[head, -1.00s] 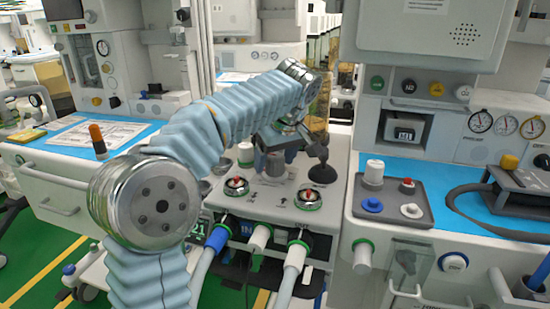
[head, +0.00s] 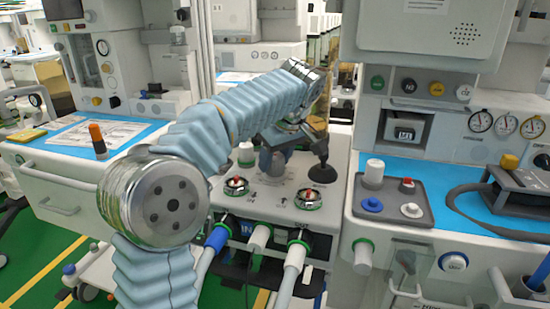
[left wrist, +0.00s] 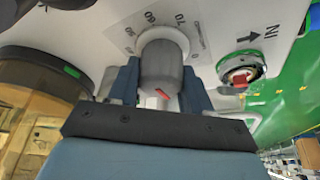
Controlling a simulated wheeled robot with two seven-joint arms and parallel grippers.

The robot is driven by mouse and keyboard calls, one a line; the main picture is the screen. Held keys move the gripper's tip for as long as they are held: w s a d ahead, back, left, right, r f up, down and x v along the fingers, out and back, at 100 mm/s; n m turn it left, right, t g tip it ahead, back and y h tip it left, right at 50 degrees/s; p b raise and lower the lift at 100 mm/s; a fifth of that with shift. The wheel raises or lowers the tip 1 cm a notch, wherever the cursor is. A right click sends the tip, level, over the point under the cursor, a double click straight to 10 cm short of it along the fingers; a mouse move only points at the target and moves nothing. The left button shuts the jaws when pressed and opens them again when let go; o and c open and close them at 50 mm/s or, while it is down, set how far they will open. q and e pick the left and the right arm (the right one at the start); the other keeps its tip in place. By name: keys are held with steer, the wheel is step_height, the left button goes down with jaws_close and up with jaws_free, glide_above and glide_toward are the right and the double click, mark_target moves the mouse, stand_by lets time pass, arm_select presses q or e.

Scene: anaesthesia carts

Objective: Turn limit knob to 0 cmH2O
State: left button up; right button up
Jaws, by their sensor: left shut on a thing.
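The limit knob (left wrist: 161,68) is a grey cylinder with a red mark, in the left wrist view. It rises from a white collar on a grey panel. A printed dial scale (left wrist: 133,32) around it shows 60, 70 and 0 beside the collar. The red mark points down and right in that view; the exact reading cannot be told. My left gripper (left wrist: 160,90) has its two blue-grey fingers on either side of the knob, shut on it. In the head view my left gripper (head: 272,158) is over the panel top, and my arm partly hides it. My right gripper is not in view.
Two valve ports with red centres (head: 236,186) (head: 308,198) sit at the panel's front. A grey tray (head: 392,205) with small parts lies on the right cart. An amber canister (left wrist: 45,100) shows left in the wrist view.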

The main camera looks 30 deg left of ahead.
arm_select(q)
steer(key=n+g, duration=0.1)
steer(key=n, duration=0.1)
steer(key=n+g, duration=0.1)
steer(key=n, duration=0.2)
steer(key=shift+y, duration=0.3)
steer(key=shift+n+g, duration=0.8)
steer(key=shift+n, duration=1.5)
steer(key=o, duration=1)
steer(key=shift+o, duration=0.2)
